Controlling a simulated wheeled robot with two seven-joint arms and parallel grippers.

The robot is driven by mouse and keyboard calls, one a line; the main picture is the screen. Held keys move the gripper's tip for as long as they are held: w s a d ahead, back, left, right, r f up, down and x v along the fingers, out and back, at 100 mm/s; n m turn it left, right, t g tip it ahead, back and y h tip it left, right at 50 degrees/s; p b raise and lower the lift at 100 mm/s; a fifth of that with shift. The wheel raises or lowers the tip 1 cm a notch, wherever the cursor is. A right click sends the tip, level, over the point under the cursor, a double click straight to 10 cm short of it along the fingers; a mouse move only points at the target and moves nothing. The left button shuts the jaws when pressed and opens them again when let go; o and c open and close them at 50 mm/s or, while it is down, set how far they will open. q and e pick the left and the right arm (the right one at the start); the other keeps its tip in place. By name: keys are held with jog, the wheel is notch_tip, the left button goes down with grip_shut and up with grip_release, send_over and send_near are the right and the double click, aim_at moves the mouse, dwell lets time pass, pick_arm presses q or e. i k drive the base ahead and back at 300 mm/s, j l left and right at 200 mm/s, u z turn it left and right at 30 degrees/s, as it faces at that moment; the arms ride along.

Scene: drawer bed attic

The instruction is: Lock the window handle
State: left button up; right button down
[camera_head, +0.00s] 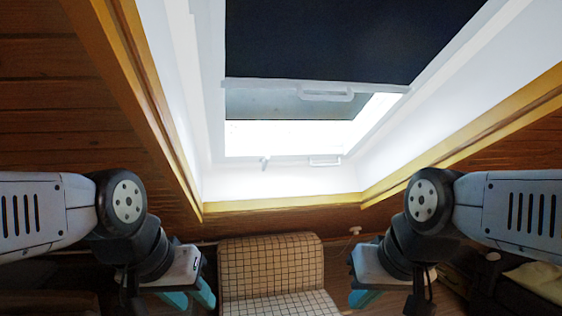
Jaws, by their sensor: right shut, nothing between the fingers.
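The skylight window (218,120) is set in the sloped ceiling, with bright light at its lower pane. A small white handle (265,162) sticks out at the lower frame, left of centre. A white bar-shaped handle (325,162) sits to its right on the same edge. I cannot tell whether either is locked. My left gripper (190,298) is low at the left, its two teal fingers apart and empty. My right gripper (362,298) is low at the right, shut and empty. Both are well below the window and touch nothing visible.
A dark blind (310,40) covers the upper window, with a white grip (327,94) on its lower bar. A checked chair (270,265) stands between my arms, below the window. Yellow wooden trim (280,203) borders the window recess. The space before the window is clear.

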aim_at(265, 162)
jog(key=i+l+u, duration=0.2)
jog(key=i+l, duration=0.15)
jog(key=i, duration=0.25)
jog(key=i+l+u, duration=0.2)
jog(key=i+l, duration=0.3)
jog(key=i, duration=0.05)
